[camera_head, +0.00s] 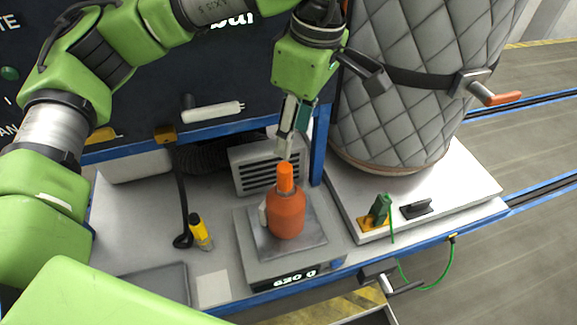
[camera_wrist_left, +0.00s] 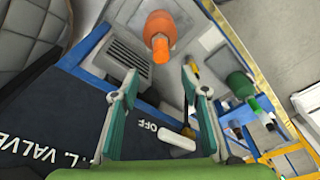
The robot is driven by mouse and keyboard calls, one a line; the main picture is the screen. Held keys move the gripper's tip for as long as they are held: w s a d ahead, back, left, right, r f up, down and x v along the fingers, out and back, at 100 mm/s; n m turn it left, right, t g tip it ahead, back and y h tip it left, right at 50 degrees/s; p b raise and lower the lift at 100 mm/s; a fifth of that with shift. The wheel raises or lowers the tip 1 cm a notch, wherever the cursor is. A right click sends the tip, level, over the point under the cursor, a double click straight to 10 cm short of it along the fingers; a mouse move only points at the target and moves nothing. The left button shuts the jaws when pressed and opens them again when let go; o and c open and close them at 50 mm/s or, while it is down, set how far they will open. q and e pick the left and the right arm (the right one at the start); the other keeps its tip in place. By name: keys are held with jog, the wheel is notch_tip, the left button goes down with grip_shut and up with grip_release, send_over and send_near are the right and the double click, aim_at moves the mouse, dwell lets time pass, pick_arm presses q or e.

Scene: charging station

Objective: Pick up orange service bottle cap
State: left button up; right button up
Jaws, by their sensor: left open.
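The orange service bottle (camera_head: 287,214) stands upright on a scale plate, with its brighter orange cap (camera_head: 285,176) on top. In the left wrist view the cap (camera_wrist_left: 160,50) points toward the camera, with the bottle body (camera_wrist_left: 160,27) behind it. My left gripper (camera_head: 285,155) hangs just above the cap in the head view, pointing down. In the left wrist view the left gripper (camera_wrist_left: 160,75) is open, its two fingers apart, with nothing between them; the cap lies beyond the fingertips. My right gripper is not in view.
The scale (camera_head: 262,262) sits on the grey bench. A yellow tool (camera_head: 201,232) lies left of it, and a grey vented box (camera_head: 262,172) stands behind. A quilted grey tank (camera_head: 400,80) stands close on the right. A green valve piece (camera_head: 380,208) is at its base.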

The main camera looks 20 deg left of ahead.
aim_at(286, 167)
pick_arm(q)
jog(key=f, duration=0.4)
jog(key=a+f, duration=0.1)
jog(key=f, duration=0.1)
jog(key=shift+f+p, duration=0.35)
jog(key=shift+p, duration=0.05)
jog(key=shift+f, duration=0.55)
jog(key=f+p, duration=0.2)
jog(key=f, duration=0.1)
jog(key=f+p, duration=0.1)
jog(key=shift+w+a+f, duration=0.1)
jog(key=shift+a+f, duration=0.05)
jog(key=shift+a, duration=0.25)
jog(key=shift+f, duration=0.25)
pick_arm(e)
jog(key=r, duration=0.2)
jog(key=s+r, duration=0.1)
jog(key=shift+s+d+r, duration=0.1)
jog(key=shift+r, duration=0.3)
pick_arm(q)
jog(key=c, duration=1)
